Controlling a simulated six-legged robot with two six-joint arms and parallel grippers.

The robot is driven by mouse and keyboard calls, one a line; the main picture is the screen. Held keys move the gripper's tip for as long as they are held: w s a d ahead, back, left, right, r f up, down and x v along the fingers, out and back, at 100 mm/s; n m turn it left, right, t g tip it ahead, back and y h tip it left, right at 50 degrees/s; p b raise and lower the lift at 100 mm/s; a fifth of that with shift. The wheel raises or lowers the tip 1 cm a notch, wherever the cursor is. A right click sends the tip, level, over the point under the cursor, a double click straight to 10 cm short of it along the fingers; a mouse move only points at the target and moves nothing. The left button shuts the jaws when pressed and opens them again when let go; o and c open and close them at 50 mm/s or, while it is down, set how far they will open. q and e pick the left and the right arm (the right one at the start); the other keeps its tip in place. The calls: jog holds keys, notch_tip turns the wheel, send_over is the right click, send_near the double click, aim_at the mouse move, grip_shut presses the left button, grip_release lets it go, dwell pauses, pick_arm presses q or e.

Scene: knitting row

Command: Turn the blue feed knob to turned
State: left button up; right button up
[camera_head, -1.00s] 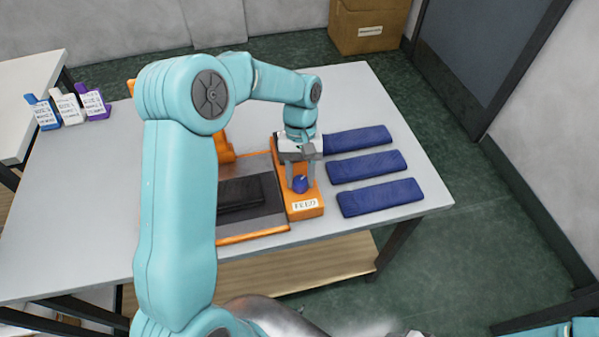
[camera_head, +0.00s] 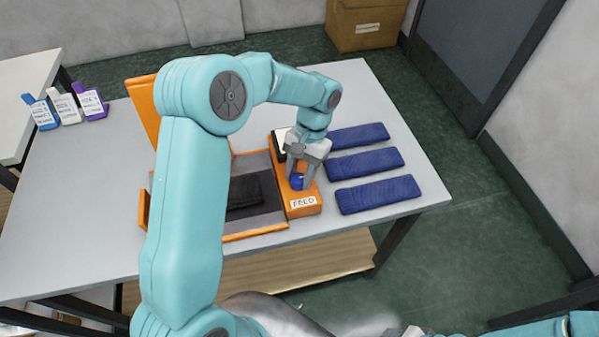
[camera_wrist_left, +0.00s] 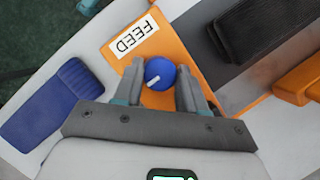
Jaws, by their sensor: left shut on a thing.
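The blue feed knob (camera_head: 298,182) sits on the orange housing (camera_head: 308,206), near its white FEED label (camera_head: 303,201). My left gripper (camera_head: 300,181) reaches down over the housing with its fingers on either side of the knob, shut on it. In the left wrist view the knob (camera_wrist_left: 160,73) is between the two fingers (camera_wrist_left: 161,80), and a white pointer mark on its top slants toward the lower left of that picture. My right gripper is not in view.
Folded blue cloths (camera_head: 365,162) lie right of the housing. An orange-framed machine bed with a dark folded piece (camera_head: 245,190) is on its left, partly behind my arm. The table's left part (camera_head: 70,200) is clear.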

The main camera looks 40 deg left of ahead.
pick_arm(q)
jog(key=shift+w+r, duration=0.1)
jog(key=o, duration=1)
jog(key=v, duration=1.6)
jog(key=shift+r+p, duration=0.2)
jog(key=shift+p, duration=0.1)
jog(key=shift+s+d+f, duration=0.1)
jog(key=shift+s, duration=0.15)
